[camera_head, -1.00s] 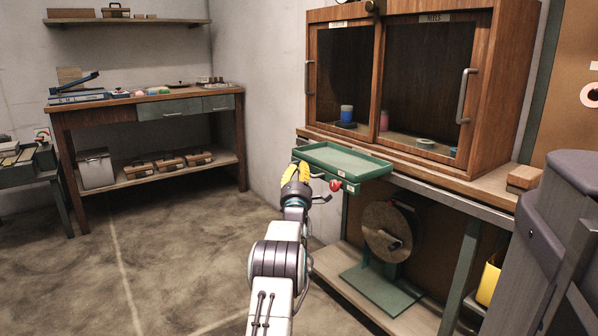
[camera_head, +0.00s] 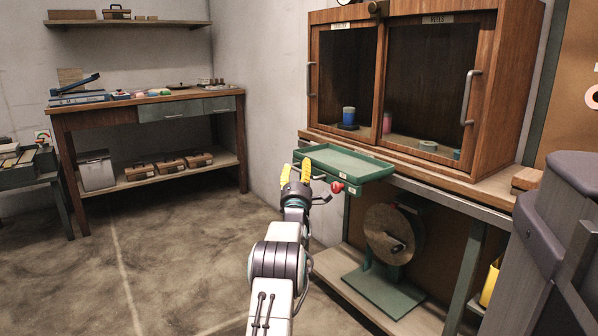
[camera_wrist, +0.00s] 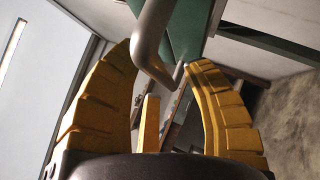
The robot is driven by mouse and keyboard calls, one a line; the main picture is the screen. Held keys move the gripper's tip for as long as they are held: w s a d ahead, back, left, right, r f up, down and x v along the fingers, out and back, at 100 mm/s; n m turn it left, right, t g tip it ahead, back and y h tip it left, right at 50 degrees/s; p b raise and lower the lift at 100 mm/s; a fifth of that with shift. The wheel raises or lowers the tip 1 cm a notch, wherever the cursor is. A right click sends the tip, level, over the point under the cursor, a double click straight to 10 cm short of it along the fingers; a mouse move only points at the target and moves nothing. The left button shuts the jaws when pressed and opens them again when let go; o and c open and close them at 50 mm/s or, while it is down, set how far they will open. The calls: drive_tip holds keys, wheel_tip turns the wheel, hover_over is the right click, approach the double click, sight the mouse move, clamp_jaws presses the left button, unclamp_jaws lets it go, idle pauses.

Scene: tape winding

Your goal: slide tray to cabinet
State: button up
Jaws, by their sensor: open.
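The green tray (camera_head: 345,163) stands out in front of the wooden cabinet (camera_head: 494,100), at about the height of the cabinet's base, and looks empty. It has a red knob (camera_head: 337,187) at its near corner. My gripper (camera_head: 296,172), with yellow fingers, is open at the tray's left end. In the wrist view my gripper (camera_wrist: 165,85) has a grey bar-like handle (camera_wrist: 150,40) between its spread fingers, beside a green surface. I cannot tell whether a finger touches it. The cabinet's two glazed doors look closed.
A reel on a green stand (camera_head: 385,285) is on the shelf below. A workbench (camera_head: 150,105) stands at the back left. The floor (camera_head: 170,260) between is clear.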

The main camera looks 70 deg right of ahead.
drive_tip(key=shift+a+f, duration=0.1)
drive_tip(key=v, duration=1.1)
drive_tip(key=shift+a, duration=0.35)
drive_tip(key=shift+s, duration=0.1)
idle(0.7)
